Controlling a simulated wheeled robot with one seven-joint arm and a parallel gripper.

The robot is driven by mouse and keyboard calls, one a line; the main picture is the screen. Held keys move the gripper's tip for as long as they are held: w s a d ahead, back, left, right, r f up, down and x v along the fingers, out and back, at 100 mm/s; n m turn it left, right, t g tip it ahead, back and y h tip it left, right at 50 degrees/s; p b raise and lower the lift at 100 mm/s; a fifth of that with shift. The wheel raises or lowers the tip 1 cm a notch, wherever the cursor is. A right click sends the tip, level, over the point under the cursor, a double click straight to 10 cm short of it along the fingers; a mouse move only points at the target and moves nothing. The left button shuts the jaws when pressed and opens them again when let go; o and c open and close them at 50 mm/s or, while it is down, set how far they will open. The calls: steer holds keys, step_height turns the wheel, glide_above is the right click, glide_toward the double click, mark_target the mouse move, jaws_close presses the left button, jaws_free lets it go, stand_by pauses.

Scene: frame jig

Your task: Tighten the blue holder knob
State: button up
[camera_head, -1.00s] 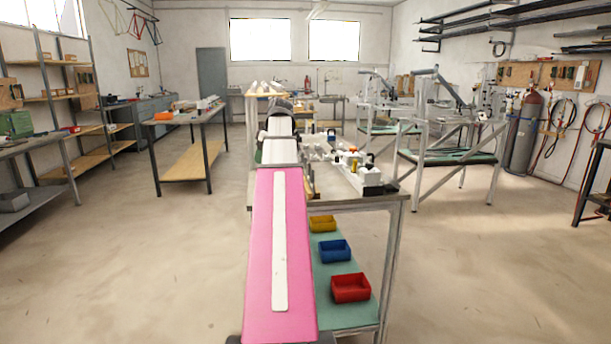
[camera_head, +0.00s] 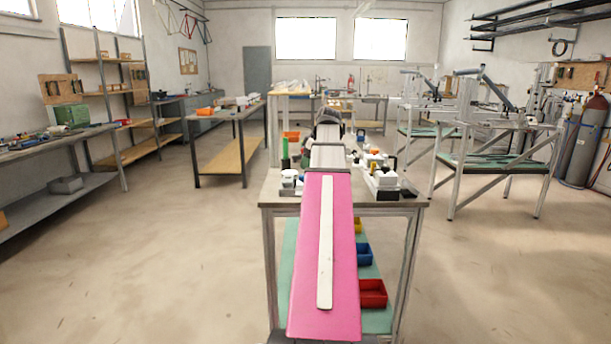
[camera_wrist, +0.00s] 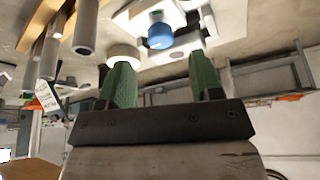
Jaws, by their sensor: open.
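The blue knob (camera_wrist: 160,37) shows in the wrist view as a short blue cylinder on a white fixture (camera_wrist: 184,44), just beyond the space between my fingertips. My gripper (camera_wrist: 162,72) has two green fingers set wide apart, with nothing between them. The knob looks apart from both fingers. A round white part (camera_wrist: 124,53) lies close beyond the left fingertip. In the head view my pink arm reaches over the workbench (camera_head: 415,203) and hides my gripper; I cannot clearly pick out the knob there.
Grey cylinders (camera_wrist: 86,28) stand at the left in the wrist view. On the bench, white fixtures (camera_head: 380,182) stand right of my arm and a green cylinder (camera_head: 285,152) left of it. Blue (camera_head: 364,256) and red (camera_head: 373,293) bins sit on the lower shelf.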

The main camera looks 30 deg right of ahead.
steer(key=shift+x, duration=2.7)
steer(key=c, duration=0.9)
